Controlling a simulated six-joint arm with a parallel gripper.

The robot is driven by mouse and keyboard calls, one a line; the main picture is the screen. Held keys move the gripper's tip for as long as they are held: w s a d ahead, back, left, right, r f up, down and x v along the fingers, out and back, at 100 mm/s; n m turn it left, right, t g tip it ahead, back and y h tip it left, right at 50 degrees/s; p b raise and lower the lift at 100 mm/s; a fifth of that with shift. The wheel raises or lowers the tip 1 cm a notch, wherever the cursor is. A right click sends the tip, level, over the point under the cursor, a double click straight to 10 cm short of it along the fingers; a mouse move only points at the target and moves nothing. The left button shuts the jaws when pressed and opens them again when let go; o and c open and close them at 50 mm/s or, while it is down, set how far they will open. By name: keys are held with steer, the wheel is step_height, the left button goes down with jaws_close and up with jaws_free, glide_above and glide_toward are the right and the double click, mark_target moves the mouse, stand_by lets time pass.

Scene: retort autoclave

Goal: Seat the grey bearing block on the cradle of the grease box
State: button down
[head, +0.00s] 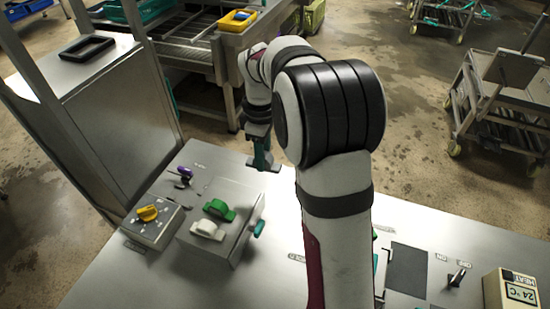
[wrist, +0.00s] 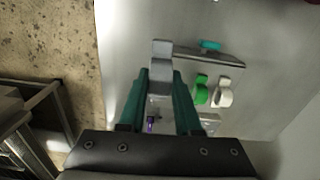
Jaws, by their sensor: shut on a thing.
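My gripper (head: 262,162) hangs over the far edge of the steel bench, beyond and to the right of the steel box. In the wrist view its teal fingers (wrist: 163,82) are shut on the grey bearing block (wrist: 161,48), a stepped grey piece. I cannot make out the block in the head view. The steel box (head: 190,239), apparently the grease box, carries a green block (head: 219,210) and a white block (head: 207,230). In the wrist view the green block (wrist: 200,90) and white block (wrist: 224,93) are right of the fingers. I cannot clearly tell the cradle.
A dial box with a yellow knob (head: 148,213) stands left of the steel box. A purple-ended item (head: 185,173) is behind it. A teal knob (head: 259,228) sticks out at the box's right. A dark pad (head: 407,272) and temperature display (head: 519,292) are at the right.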

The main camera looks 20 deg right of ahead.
steer(key=w+a+f, duration=0.2)
steer(key=w+a, duration=0.1)
steer(key=w+a+f, duration=0.1)
steer(key=w+a, duration=0.1)
steer(key=a, duration=0.1)
steer(key=w+a+f, duration=0.2)
steer(key=w+a, duration=0.1)
steer(key=shift+w+a+f, duration=0.3)
steer(key=shift+a, duration=0.05)
steer(key=shift+m, duration=0.3)
steer(key=w+a+f, duration=0.1)
steer(key=a+f, duration=0.1)
steer(key=a, duration=0.1)
steer(key=w+a+f, duration=0.1)
steer(key=a+f, duration=0.1)
steer(key=a, duration=0.2)
steer(key=w+a+f, duration=0.1)
steer(key=a+f, duration=0.1)
steer(key=a, duration=0.1)
steer(key=shift+a+f, duration=0.15)
steer(key=shift+f, duration=1)
steer(key=shift+f, duration=0.6)
steer(key=shift+f, duration=0.1)
steer(key=shift+f, duration=0.35)
steer(key=shift+f, duration=0.25)
